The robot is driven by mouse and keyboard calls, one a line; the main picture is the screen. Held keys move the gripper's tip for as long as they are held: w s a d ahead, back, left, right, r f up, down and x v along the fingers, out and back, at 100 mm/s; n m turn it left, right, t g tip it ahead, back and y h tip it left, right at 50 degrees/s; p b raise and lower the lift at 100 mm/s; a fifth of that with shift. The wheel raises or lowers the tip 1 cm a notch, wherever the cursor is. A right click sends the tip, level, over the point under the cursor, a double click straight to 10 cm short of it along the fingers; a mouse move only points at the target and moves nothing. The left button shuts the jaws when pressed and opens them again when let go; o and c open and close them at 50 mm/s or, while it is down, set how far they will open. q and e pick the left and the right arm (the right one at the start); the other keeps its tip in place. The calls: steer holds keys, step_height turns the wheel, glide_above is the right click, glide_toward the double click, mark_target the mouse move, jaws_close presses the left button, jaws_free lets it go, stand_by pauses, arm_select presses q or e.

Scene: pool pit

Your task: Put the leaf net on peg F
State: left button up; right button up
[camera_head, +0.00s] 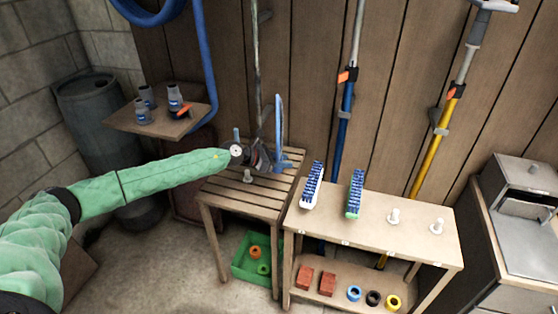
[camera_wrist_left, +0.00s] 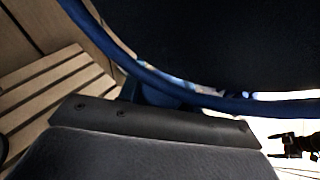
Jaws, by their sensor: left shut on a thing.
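My left gripper (camera_head: 262,158) is shut on the leaf net, above the slatted table. The leaf net (camera_head: 279,120) shows in the head view as a narrow upright blue shape, nearly edge-on. In the left wrist view its blue rim (camera_wrist_left: 195,98) curves across, with dark mesh filling the area above it. Two bare white pegs (camera_head: 393,217) (camera_head: 436,226) stand on the right half of the wooden bench. Another white peg (camera_head: 247,176) stands on the slatted table. The peg labels are too small to read, so I cannot tell which is F. My right gripper is not in the head view.
Two blue-bristled brushes (camera_head: 313,185) (camera_head: 355,194) stand on the bench (camera_head: 375,237). Poles (camera_head: 345,110) (camera_head: 440,125) hang on the wall behind. A shelf (camera_head: 160,121) with several grey items is at left. A metal cabinet (camera_head: 520,230) stands at right. A green crate (camera_head: 243,268) sits below the table.

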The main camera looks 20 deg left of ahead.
arm_select(q)
steer(key=shift+s+d+r+n+t+y, duration=0.2)
steer(key=shift+s+d+r+n+t, duration=0.1)
steer(key=shift+s+d+r, duration=0.25)
steer(key=shift+s+d+r+n+t+y, duration=0.2)
steer(key=shift+s+d+r+n+t, duration=0.15)
steer(key=shift+d, duration=0.4)
